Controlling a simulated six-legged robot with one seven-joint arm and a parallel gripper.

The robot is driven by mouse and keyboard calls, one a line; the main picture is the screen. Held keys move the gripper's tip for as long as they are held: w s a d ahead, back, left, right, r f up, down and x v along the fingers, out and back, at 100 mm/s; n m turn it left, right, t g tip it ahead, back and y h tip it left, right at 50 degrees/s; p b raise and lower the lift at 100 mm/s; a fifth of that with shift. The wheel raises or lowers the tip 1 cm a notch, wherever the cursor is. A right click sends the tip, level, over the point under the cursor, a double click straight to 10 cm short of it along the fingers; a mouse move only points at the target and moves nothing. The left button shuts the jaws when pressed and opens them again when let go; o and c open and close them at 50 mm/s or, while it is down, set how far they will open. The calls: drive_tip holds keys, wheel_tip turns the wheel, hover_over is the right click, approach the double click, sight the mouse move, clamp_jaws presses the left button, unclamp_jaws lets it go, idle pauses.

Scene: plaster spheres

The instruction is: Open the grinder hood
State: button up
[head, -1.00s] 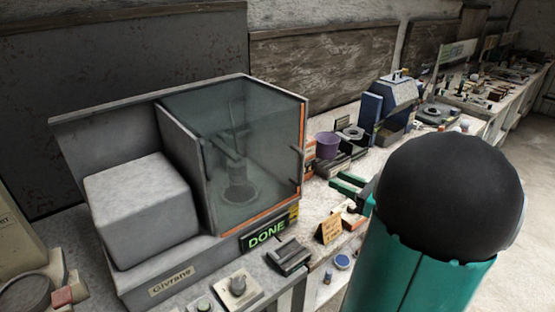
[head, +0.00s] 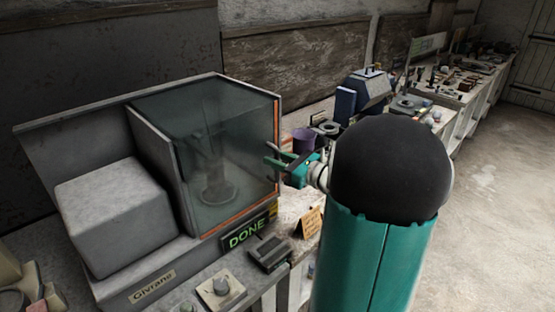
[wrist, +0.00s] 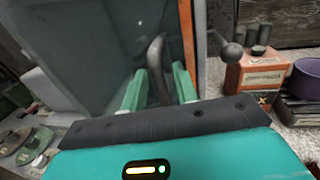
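The grinder is a grey machine with a glass hood (head: 215,150) at its right, edged in orange. The hood is down and cloudy, with a spindle dimly visible inside. A lit sign reading DONE (head: 246,232) is on its front. My gripper (head: 276,160) is at the hood's right edge. In the wrist view, its two green fingers (wrist: 160,88) are apart, with a dark curved handle (wrist: 157,62) between them. I cannot tell whether either finger touches the handle.
A purple bowl (head: 303,140) and a blue machine (head: 362,95) stand behind my gripper on the bench. An orange box (wrist: 256,75) and a dark ball on a stalk (wrist: 231,52) are right of the fingers. A small card (head: 309,222) stands near the front edge. Open floor lies right.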

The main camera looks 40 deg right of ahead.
drive_tip(key=shift+c, duration=0.4)
drive_tip(key=shift+w, duration=0.1)
clamp_jaws()
drive_tip(key=shift+a, duration=0.1)
